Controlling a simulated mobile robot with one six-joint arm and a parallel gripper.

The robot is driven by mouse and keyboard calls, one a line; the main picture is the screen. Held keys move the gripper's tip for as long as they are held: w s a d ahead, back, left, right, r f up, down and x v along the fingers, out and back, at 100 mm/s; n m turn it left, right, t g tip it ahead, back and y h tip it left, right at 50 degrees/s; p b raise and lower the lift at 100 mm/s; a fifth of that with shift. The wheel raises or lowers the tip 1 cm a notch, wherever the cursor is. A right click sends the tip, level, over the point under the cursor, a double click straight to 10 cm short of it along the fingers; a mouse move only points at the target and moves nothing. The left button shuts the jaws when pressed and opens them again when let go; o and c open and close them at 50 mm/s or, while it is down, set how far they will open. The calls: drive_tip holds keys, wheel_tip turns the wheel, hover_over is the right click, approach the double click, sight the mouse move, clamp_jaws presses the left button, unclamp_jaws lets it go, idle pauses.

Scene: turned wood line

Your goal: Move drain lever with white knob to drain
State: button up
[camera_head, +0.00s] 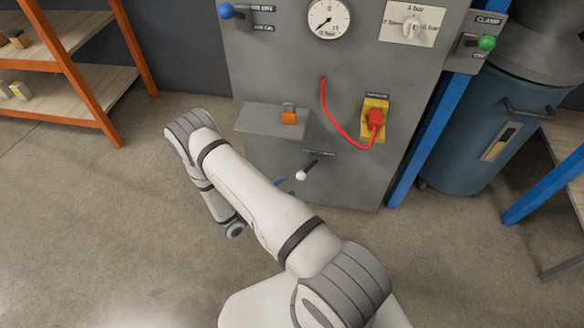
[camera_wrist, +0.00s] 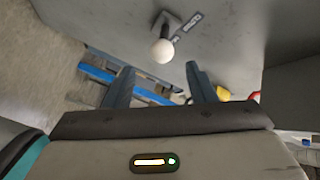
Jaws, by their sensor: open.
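The drain lever's white knob (camera_head: 301,176) sits low on the front of the grey cabinet (camera_head: 340,180), on a short dark stem. In the wrist view the white knob (camera_wrist: 163,50) is ahead of my gripper (camera_wrist: 157,76), close to the line between the two fingertips. The fingers are apart with nothing between them, and the knob appears beyond the tips, not gripped. Dark lettering (camera_wrist: 190,23) is beside the lever's mount, partly readable as "closed". In the head view my arm hides most of my gripper; only a little blue shows beside the knob.
Above are a grey shelf (camera_head: 256,121) with an orange padlock (camera_head: 288,115), a red cable (camera_head: 338,123) in a yellow socket, a gauge (camera_head: 328,18) and levers with blue (camera_head: 225,11) and green (camera_head: 487,43) knobs. A blue drum (camera_head: 470,135) stands right. Floor at left is clear.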

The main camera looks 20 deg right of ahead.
sight(301, 176)
drive_tip(key=b+x, duration=0.2)
drive_tip(key=x, duration=0.5)
drive_tip(key=shift+w+d, duration=0.25)
drive_tip(key=shift+d, duration=0.05)
clamp_jaws()
